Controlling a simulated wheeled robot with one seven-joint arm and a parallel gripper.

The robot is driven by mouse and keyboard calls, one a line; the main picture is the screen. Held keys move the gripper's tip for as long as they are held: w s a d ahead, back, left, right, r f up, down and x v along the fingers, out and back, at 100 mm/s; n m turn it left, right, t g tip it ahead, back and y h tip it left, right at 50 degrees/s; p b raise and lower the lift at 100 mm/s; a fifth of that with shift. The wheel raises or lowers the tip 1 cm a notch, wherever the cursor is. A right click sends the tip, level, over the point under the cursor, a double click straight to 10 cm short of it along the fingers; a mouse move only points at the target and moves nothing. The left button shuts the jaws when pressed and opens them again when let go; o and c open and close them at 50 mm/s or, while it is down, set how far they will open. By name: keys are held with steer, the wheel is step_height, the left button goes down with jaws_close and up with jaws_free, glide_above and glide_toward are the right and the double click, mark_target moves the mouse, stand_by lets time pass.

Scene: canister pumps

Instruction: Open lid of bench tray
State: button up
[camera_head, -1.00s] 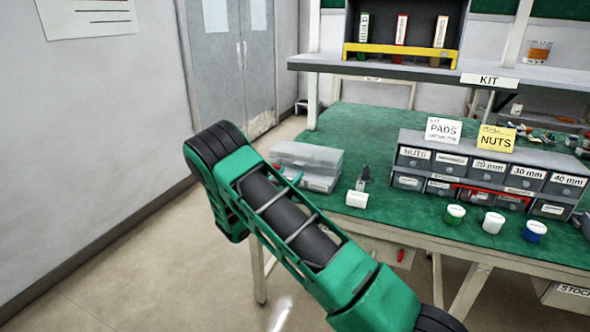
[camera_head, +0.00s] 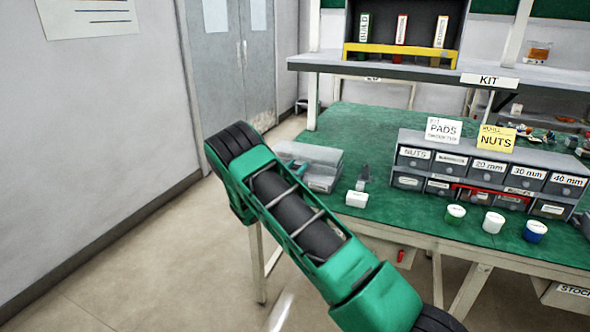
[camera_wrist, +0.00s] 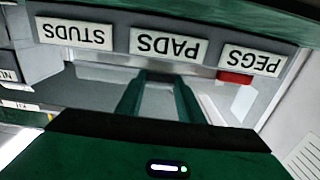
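The bench tray (camera_head: 325,178) is a grey box with a translucent grey lid (camera_head: 318,152), at the left end of the green bench. My arm partly covers it. In the wrist view the tray's grey front (camera_wrist: 208,58) shows with upside-down labels reading STUDS, PADS and PEGS. A small red piece (camera_wrist: 235,77) sits by the PEGS label. My gripper (camera_wrist: 160,80) has two green fingers apart, pointing at the tray near the PADS label. I see nothing clearly held between them. I cannot tell whether the fingertips touch the lid or whether it is raised.
A white block (camera_head: 356,199) and a small dark item (camera_head: 363,174) stand right of the tray. A grey drawer rack (camera_head: 485,170) and several small tubs (camera_head: 493,222) are farther right. A shelf (camera_head: 430,66) hangs behind. A wall (camera_head: 80,150) is on the left.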

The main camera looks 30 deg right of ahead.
jaws_close()
steer(key=shift+a, duration=0.1)
steer(key=shift+r, duration=0.15)
